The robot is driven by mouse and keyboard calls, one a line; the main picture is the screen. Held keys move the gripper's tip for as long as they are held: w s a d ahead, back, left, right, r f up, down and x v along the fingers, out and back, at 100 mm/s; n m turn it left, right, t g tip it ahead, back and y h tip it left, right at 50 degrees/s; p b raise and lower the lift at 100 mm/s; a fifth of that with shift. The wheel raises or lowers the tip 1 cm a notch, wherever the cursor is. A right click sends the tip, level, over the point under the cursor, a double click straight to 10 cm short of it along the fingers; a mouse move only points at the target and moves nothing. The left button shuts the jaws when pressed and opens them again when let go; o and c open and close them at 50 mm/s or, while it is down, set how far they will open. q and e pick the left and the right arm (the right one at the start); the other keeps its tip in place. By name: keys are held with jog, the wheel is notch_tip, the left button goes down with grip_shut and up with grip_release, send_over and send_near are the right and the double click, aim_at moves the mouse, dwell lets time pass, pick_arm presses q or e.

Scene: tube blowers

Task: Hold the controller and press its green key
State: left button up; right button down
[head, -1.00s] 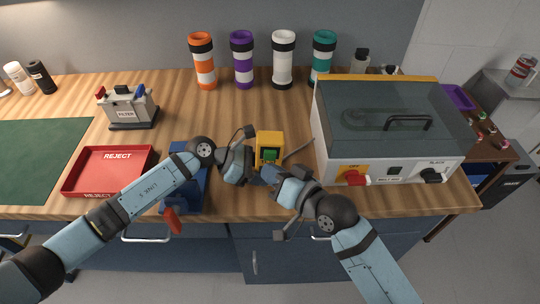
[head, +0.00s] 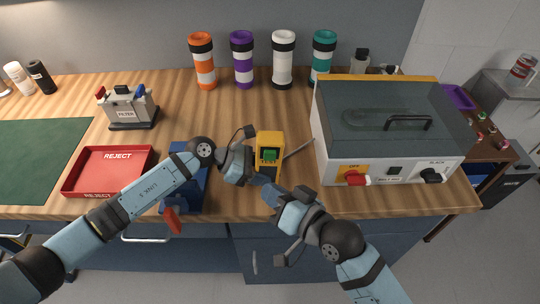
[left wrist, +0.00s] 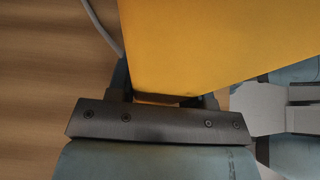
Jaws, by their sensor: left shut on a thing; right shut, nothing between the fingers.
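The yellow controller (head: 271,139) is above the worktop near its front edge, left of the grey machine. Its green key (head: 270,155) faces up toward the head camera. My left gripper (head: 252,163) is shut on the controller from the left. In the left wrist view the controller (left wrist: 205,45) fills the upper middle, in front of the gripper's dark base. My right gripper (head: 262,183) is shut and empty, just below the controller in the picture and apart from the green key. The left fingertips are mostly hidden.
The grey machine (head: 385,130) with a red knob (head: 357,179) stands close on the right. A grey cable (head: 298,149) runs from the controller toward it. A red reject tray (head: 107,171) and a blue device (head: 187,180) lie left. Several coloured tubes stand at the back.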

dwell(0.4)
pick_arm(q)
jog(key=o, duration=1.1)
jog(key=shift+a, duration=0.1)
